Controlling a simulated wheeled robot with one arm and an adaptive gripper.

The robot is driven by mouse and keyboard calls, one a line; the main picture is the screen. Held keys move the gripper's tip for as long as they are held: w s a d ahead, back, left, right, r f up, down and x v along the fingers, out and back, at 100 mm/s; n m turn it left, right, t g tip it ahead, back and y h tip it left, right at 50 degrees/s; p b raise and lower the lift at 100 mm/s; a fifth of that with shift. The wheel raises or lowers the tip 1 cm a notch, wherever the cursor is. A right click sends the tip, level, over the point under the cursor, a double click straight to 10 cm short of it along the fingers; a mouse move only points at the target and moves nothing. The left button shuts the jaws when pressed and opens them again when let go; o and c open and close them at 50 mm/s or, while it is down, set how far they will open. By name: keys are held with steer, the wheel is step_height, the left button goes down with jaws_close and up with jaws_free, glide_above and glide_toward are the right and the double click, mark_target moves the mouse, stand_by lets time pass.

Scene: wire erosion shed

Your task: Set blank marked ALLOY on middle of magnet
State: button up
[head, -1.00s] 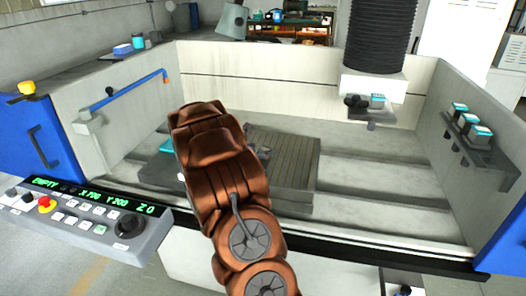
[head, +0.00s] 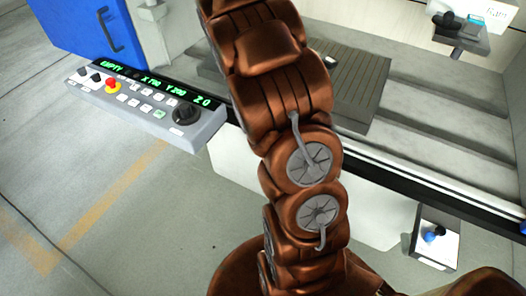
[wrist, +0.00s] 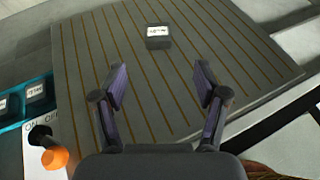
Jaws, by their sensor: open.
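The magnet (wrist: 230,75) is a grey plate with thin brown stripes; part of it also shows in the head view (head: 355,90). A dark square blank (wrist: 158,43) with a white label lies flat on it, near the middle of its width. The label is too small to read surely. In the head view a small dark block with a white top (head: 330,59) shows there, beside my arm. My gripper (wrist: 160,78) is open and empty over the magnet, apart from the blank, which lies beyond the fingertips. The head view hides my gripper behind my arm.
A teal tray (wrist: 46,82) with labelled dark blanks (wrist: 36,91) stands left of the magnet. An ON/OFF switch with an orange knob (wrist: 54,158) is at lower left. A control panel (head: 150,105) and the machine's front edge (head: 430,185) are near my arm.

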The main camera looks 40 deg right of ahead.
steer(key=s+a+m+y, duration=0.4)
steer(key=s+a, duration=0.4)
steer(key=a, duration=0.6)
steer(key=s+a+m+y, duration=0.5)
steer(key=s+a+m, duration=0.2)
steer(key=a, duration=0.8)
steer(key=s+a+m+g+y, duration=0.1)
steer(key=s+a+m+y, duration=0.3)
steer(key=s+a, duration=0.7)
steer(key=a+m, duration=0.2)
steer(key=a, duration=0.2)
steer(key=shift+s+a, duration=0.15)
